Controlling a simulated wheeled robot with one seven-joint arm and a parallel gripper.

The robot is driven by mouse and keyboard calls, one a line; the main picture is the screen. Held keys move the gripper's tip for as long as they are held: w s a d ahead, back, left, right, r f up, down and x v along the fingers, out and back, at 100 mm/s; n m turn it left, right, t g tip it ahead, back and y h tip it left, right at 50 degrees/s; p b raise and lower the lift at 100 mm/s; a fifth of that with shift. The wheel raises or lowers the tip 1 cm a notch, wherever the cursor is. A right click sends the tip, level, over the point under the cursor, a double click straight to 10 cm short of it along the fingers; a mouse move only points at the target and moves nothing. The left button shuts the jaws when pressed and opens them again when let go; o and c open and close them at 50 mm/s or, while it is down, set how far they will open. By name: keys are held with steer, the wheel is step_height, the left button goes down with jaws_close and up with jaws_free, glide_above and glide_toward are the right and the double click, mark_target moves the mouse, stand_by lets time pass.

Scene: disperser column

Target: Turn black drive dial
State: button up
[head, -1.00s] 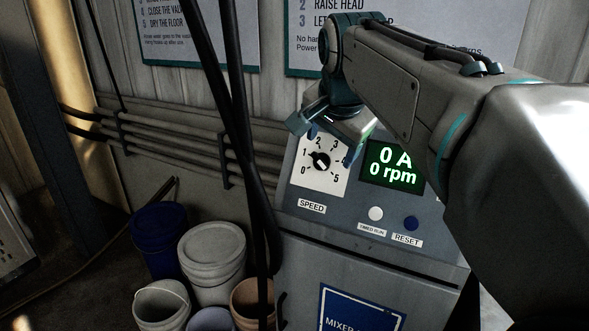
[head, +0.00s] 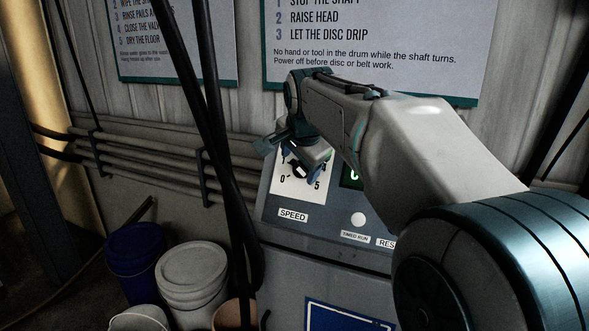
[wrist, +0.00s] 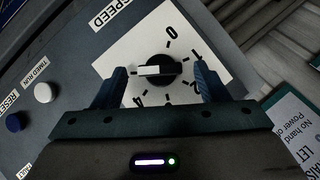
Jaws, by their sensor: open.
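The black drive dial (wrist: 171,69) sits on a white square scale plate with numbers, above the SPEED label (wrist: 117,13). In the wrist view a white bar shows on the dial's left half; the number it points at cannot be told. My gripper (wrist: 159,76) is open, with one finger on each side of the dial and a gap beside it. Contact cannot be told. In the head view my gripper (head: 300,160) is in front of the plate, and the dial (head: 299,171) is partly hidden beneath it.
Black hanging cables (head: 222,150) are left of the panel. Pails (head: 192,275) stand on the floor.

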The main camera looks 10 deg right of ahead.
steer(key=shift+x, duration=0.85)
steer(key=c, duration=1)
steer(key=shift+r, duration=0.1)
steer(key=shift+r+p, duration=0.1)
steer(key=shift+p, duration=0.25)
